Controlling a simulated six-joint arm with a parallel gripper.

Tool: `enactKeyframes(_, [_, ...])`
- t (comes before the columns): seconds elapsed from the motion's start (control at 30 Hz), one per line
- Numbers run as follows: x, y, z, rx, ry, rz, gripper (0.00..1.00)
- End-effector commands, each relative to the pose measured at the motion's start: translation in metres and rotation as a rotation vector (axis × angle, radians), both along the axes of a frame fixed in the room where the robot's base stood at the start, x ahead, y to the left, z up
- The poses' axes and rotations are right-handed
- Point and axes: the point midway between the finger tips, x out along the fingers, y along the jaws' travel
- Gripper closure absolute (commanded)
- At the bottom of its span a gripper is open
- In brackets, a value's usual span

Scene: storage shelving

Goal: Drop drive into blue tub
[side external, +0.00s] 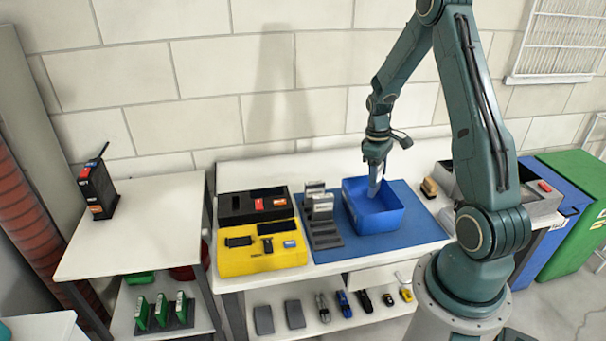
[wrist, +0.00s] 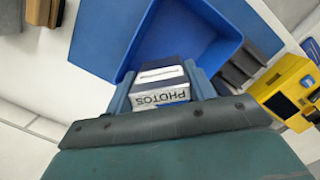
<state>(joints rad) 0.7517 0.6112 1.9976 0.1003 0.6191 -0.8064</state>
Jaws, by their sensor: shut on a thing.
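My gripper (side external: 374,184) points down over the blue tub (side external: 378,224), with its fingertips at about the height of the opening in the picture. In the wrist view, my gripper (wrist: 165,88) is shut on a drive (wrist: 162,80) with a pale label reading "PHOTOS". The drive sits between the two blue-grey fingers. The blue tub (wrist: 222,68) opens beyond the drive, and the part of its floor that shows looks empty. The drive is hard to make out in the side view. I cannot tell exactly how far its lower end is from the tub floor.
A grey rack (side external: 326,241) with other drives stands left of the tub on a blue mat (side external: 405,240). A yellow case (side external: 262,262) and a black case (side external: 235,212) lie further left. A grey bin (side external: 540,203) stands at the right. The wall is close behind.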

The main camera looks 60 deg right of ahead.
Motion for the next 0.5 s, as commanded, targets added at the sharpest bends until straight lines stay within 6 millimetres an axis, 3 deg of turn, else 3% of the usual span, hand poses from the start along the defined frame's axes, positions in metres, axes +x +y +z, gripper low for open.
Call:
enactKeyframes(0.23, [0.000,0.000,-0.020,0.001,0.001,0.000,0.78])
enactKeyframes(0.5, [0.000,0.000,-0.027,0.000,-0.001,-0.001,0.78])
